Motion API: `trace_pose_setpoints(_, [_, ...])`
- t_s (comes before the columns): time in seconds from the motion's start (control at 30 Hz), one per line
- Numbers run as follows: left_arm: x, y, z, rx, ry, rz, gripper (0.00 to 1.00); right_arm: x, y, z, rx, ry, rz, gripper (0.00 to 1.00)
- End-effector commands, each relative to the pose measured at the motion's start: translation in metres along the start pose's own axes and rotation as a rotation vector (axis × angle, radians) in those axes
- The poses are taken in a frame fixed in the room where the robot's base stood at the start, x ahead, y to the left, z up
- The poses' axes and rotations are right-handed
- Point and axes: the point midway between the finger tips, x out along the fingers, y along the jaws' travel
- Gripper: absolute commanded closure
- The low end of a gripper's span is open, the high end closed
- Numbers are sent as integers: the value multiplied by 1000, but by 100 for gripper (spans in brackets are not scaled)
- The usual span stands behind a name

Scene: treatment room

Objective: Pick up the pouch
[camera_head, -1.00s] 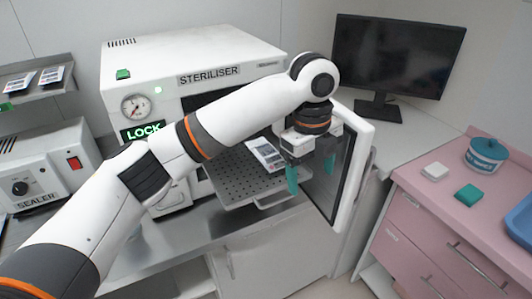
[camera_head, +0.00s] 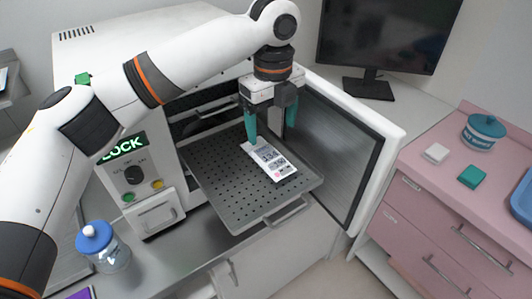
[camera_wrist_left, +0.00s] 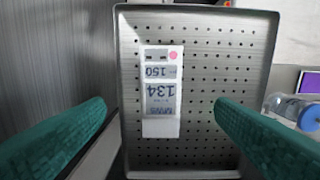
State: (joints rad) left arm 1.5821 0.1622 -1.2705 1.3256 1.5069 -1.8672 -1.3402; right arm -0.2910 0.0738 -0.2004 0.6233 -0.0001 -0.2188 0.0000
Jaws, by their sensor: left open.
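The pouch (camera_head: 268,160) is a flat white packet with printed labels. It lies on the perforated metal tray (camera_head: 221,191) that sticks out of the open steriliser. In the left wrist view the pouch (camera_wrist_left: 161,92) lies on the tray (camera_wrist_left: 203,20), between the two teal fingers in the picture. My left gripper (camera_head: 270,132) is open and empty. It hangs fingers down above the tray, by the far end of the pouch; I cannot tell whether it touches it. My right gripper is not in view.
The open steriliser door (camera_head: 345,139) stands just right of the tray. A jar with a blue lid (camera_head: 103,247) stands on the metal counter at lower left. A pink cabinet (camera_head: 438,211) with small items stands at right. A monitor (camera_head: 388,38) is behind.

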Motion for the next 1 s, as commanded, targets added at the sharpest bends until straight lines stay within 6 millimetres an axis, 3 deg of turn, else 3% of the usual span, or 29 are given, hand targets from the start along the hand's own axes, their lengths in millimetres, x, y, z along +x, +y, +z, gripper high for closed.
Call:
trace_pose_setpoints(0.23, [29,0,0,0,0,0,22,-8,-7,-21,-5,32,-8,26])
trace_pose_setpoints(0.37, [39,-1,1,0,0,-1,22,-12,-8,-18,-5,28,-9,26])
trace_pose_setpoints(0.63, [76,-2,4,0,-1,-1,22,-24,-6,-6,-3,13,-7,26])
trace_pose_setpoints(0.93, [83,-2,4,1,0,1,22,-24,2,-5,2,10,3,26])
trace_pose_setpoints(1.0, [83,-2,4,1,0,1,32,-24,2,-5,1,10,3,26])
